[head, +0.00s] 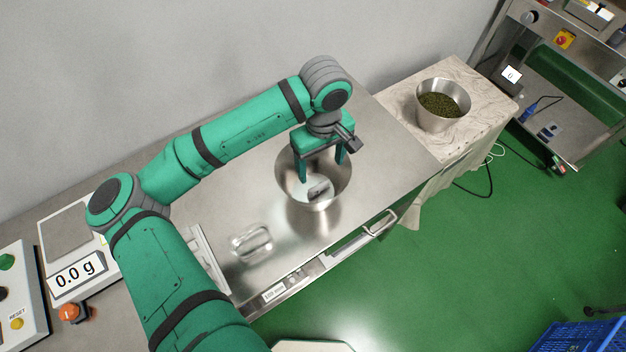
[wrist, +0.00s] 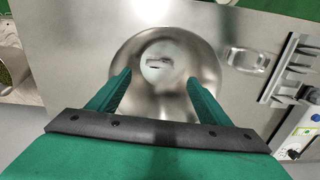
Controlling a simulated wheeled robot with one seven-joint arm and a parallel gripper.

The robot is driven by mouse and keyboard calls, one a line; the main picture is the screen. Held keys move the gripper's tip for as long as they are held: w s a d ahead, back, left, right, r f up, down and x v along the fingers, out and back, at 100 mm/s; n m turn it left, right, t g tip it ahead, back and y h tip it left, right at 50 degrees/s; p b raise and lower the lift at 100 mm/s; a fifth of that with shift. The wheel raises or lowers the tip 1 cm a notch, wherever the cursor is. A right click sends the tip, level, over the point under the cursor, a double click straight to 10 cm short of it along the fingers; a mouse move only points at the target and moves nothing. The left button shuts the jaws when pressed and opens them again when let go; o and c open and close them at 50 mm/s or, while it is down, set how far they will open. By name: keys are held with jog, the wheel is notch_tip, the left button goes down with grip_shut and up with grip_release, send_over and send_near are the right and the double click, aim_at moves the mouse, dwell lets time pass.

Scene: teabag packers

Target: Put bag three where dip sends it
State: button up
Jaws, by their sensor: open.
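A steel bowl (head: 285,185) stands on the steel worktop, and it also shows in the wrist view (wrist: 128,62). Inside is a pale round surface with a small grey-and-dark item (head: 320,190) on it; it also shows in the wrist view (wrist: 158,64). I cannot tell whether this item is bag three. My gripper (head: 322,173) points down over the bowl, its fingers spread to either side of the item; both fingers show in the wrist view (wrist: 158,78). I see nothing between them. I see no other thing that I can name as a bag.
A clear dish (head: 251,243) lies left of the bowl, near a pale rack (head: 211,262). A scale (head: 77,275) reads 0.0 g beside an orange button (head: 69,312). A steel pot (head: 437,121) of green leaves stands on a side table. A blue crate (head: 572,338) is on the floor.

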notch_tip(320, 180, up, 11)
dwell(0.5)
jog(key=shift+f, duration=0.1)
